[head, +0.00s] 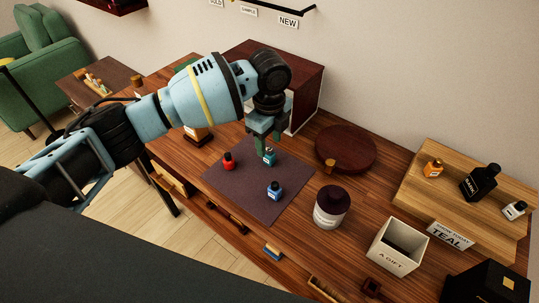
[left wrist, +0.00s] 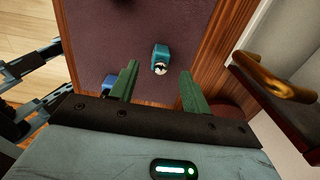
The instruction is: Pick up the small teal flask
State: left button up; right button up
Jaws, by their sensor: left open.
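The small teal flask (head: 270,158) stands upright on a dark purple mat (head: 240,190) on the wooden table. My left gripper (head: 266,143) is open and points down at it from just above, its green fingers partly in front of the flask. In the left wrist view, the teal flask (left wrist: 160,53) lies beyond the open fingertips (left wrist: 160,72), roughly midway between them, with nothing held. My right gripper is not in view.
A red flask (head: 228,161) and a blue flask (head: 274,190) stand close by on the mat. A round dark board (head: 345,146), a lidded jar (head: 330,208) and a white box (head: 397,245) are to the right. A "TEAL" sign (head: 450,237) stands by a wooden tray (head: 418,192).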

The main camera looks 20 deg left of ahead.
aim_at(270, 149)
pick_arm(q)
jog(key=shift+f, duration=0.2)
notch_tip(270, 149, down, 5)
jog(key=shift+d+r, duration=0.1)
jog(key=shift+d, duration=0.05)
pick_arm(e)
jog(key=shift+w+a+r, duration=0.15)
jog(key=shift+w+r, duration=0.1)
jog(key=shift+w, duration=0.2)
pick_arm(q)
grip_shut()
jog(key=shift+r, duration=0.15)
